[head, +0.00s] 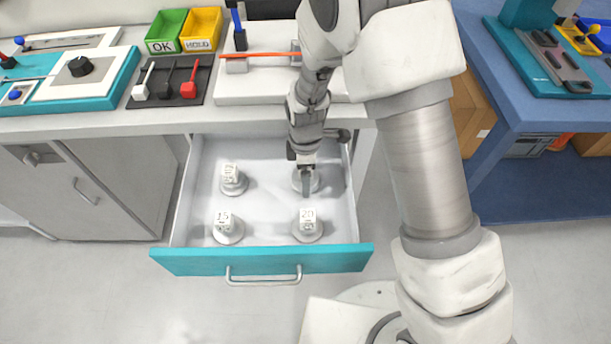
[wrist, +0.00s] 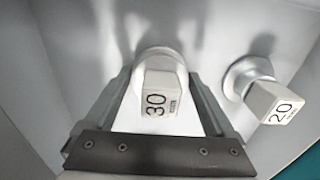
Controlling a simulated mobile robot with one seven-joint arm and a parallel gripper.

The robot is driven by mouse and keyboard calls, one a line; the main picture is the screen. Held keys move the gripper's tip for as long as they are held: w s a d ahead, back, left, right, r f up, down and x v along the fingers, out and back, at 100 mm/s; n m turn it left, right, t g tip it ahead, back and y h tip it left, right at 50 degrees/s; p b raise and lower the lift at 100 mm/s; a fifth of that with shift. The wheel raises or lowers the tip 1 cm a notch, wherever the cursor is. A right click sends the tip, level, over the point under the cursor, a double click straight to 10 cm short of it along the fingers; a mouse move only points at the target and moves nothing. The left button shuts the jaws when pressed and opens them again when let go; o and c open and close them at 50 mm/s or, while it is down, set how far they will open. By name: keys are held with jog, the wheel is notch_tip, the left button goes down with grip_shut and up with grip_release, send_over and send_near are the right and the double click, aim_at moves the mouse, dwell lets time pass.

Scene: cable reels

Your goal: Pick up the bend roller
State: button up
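Several pale bend rollers with round bases and square, numbered tops stand upright in the open drawer (head: 268,193). The roller marked 30 (wrist: 158,92) is in the middle of the wrist view, with its label facing the camera. The roller marked 20 (head: 308,226) is front right, and it also shows in the wrist view (wrist: 268,98). The roller marked 15 (head: 228,228) is front left. Another roller (head: 232,180) is back left, its number unclear. My gripper (head: 306,186) is over the back-right roller, mostly hiding it. Its fingers are open, one on each side of the 30 roller.
The drawer walls and teal front (head: 262,262) surround the rollers. Above the drawer, the worktop holds a green OK bin (head: 166,30), a yellow HOLD bin (head: 201,28) and a dark lever block (head: 172,82). A blue bench (head: 530,110) stands at right.

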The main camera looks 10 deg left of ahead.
jog(key=c, duration=1)
jog(key=shift+o, duration=0.2)
jog(key=shift+r, duration=0.55)
notch_tip(320, 180, up, 4)
jog(key=shift+s+d+f+p, duration=0.1)
jog(key=shift+d+f+p, duration=0.05)
jog(key=shift+p, duration=0.45)
jog(key=s+d+r+p, duration=0.1)
jog(key=s+d+r, duration=0.5)
jog(key=s+d, duration=0.1)
jog(key=shift+s+d+r+p, duration=0.15)
jog(key=shift+s+d+p, duration=0.15)
jog(key=shift+d, duration=0.4)
jog(key=shift+r, duration=0.1)
